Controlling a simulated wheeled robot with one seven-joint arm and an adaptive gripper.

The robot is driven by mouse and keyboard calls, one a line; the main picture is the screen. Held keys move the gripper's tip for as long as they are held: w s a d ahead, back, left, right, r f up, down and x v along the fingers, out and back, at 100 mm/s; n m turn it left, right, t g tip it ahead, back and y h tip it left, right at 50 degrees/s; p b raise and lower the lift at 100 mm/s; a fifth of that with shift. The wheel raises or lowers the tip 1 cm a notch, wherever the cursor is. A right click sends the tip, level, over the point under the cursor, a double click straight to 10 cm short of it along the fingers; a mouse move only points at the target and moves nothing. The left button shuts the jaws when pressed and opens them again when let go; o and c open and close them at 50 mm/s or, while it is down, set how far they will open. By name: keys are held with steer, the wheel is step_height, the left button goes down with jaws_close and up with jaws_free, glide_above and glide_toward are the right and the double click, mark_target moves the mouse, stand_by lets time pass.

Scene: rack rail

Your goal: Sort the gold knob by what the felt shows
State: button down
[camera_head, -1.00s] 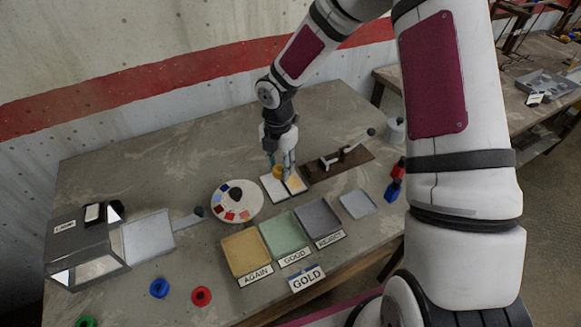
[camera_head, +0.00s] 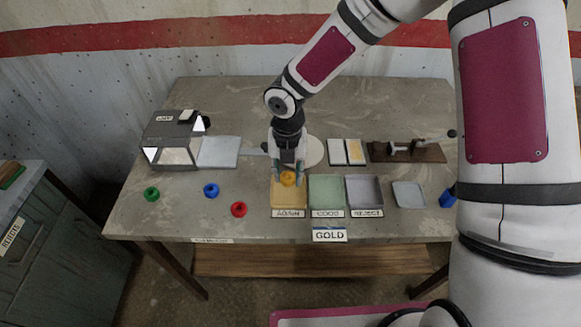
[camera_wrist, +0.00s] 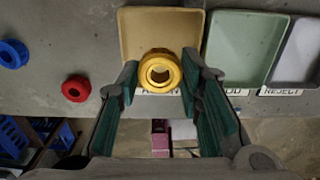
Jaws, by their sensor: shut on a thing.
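The gold knob (camera_head: 288,178), a ring shape, is held between the fingertips of my gripper (camera_head: 288,181). In the wrist view the knob (camera_wrist: 160,54) shows its round opening. My gripper is over the tan AGAIN tray (camera_head: 281,203); whether the knob touches the tray I cannot tell. The green GOOD tray (camera_head: 326,192) and the grey-violet REJECT tray (camera_head: 365,190) stand to its right, looking empty. A GOLD card (camera_head: 329,234) lies in front. A pair of pale pads (camera_head: 346,152), perhaps the felt, lies behind the trays; any mark is too small to read.
Green (camera_head: 152,194), blue (camera_head: 211,190) and red (camera_head: 239,209) rings lie left of the trays. A dark box (camera_head: 172,140) with a light plate stands at the back left. A brown board with a lever (camera_head: 406,151) is at the back right. A pale grey dish (camera_head: 408,195) lies right of REJECT.

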mark_target(288, 192)
steer(key=shift+f+b, duration=1.1)
steer(key=shift+f, duration=1.3)
steer(key=shift+f, duration=0.25)
steer(key=c, duration=1)
jaws_free()
steer(key=shift+c, duration=0.2)
steer(key=shift+r, duration=0.15)
steer(key=shift+r+p, duration=1.5)
steer(key=shift+r, duration=2.4)
steer(key=shift+d, duration=0.1)
